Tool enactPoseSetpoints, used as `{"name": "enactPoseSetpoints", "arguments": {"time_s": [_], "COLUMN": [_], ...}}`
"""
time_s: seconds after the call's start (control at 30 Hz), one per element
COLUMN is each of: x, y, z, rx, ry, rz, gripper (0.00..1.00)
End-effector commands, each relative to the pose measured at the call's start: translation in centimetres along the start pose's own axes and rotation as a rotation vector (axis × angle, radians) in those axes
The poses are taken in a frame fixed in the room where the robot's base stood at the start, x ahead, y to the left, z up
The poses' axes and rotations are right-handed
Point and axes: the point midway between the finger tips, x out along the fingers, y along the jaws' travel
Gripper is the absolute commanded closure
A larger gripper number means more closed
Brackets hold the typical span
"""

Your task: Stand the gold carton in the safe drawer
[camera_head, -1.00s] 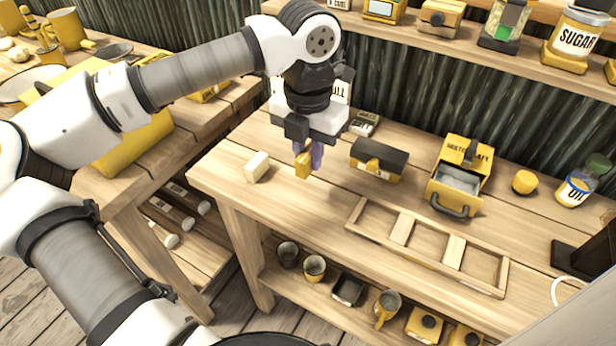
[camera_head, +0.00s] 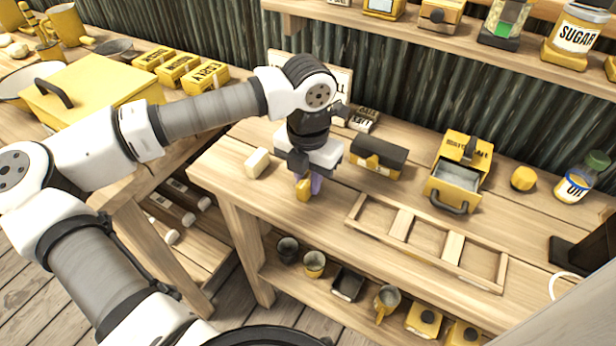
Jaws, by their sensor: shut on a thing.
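My gripper (camera_head: 309,184) points down over the left part of the workbench. It is shut on the small gold carton (camera_head: 303,190), which hangs between the fingers close to the bench top near its front edge. I cannot tell whether the carton touches the wood. The yellow safe (camera_head: 467,150) stands to the right at the back of the bench. Its drawer (camera_head: 455,195) is pulled open toward the front, with a grey inside and a dark handle. My gripper is well to the left of the drawer. The fingers partly hide the carton.
A cream block (camera_head: 257,163) lies left of my gripper. A black-lidded yellow box (camera_head: 378,157) stands between gripper and safe. A wooden divided frame (camera_head: 358,213) lies in front of the safe. A yellow knob-like piece (camera_head: 523,179) and an oil jar (camera_head: 580,182) stand right.

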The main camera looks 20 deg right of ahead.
Motion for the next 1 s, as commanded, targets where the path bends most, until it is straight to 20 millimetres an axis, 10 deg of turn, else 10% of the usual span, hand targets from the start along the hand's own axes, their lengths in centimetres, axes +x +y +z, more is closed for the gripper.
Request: {"name": "enactPoseSetpoints", "arguments": {"time_s": [0.07, 0.1, 0.23, 0.77, 1.0], "x": [0.3, 0.1, 0.1, -0.5, -6.5], "y": [0.0, 0.0, 0.0, 0.1, 0.2], "z": [0.0, 0.0, 0.0, 0.1, 0.1], "rx": [0.000, 0.000, 0.000, -0.001, -0.003], "ry": [0.000, 0.000, 0.000, -0.002, -0.003], "rz": [0.000, 0.000, 0.000, 0.003, 0.005], "gripper": [1.00, 0.76, 0.59, 0.59, 0.59]}}
